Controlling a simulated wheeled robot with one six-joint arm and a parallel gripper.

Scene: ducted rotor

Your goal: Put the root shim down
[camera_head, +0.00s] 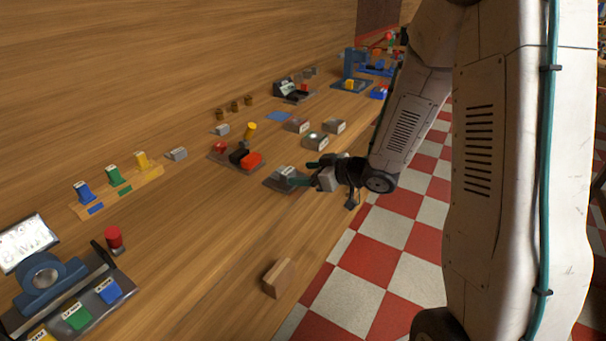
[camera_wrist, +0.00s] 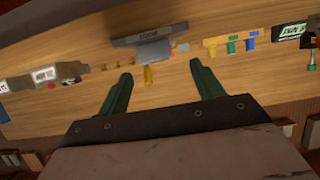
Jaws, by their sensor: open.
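Beyond the fingertips a dark labelled plate (camera_wrist: 125,41) carries a grey block (camera_wrist: 153,50). I cannot tell if a finger touches the block in the head view.
A plate with red and yellow parts (camera_head: 250,160) stands to the left of my gripper. Several small blocks (camera_head: 334,126) lie behind it. A wooden block (camera_head: 279,277) sits near the bench's front edge. The bench between them is clear. The checkered floor (camera_head: 378,257) lies beyond the edge.

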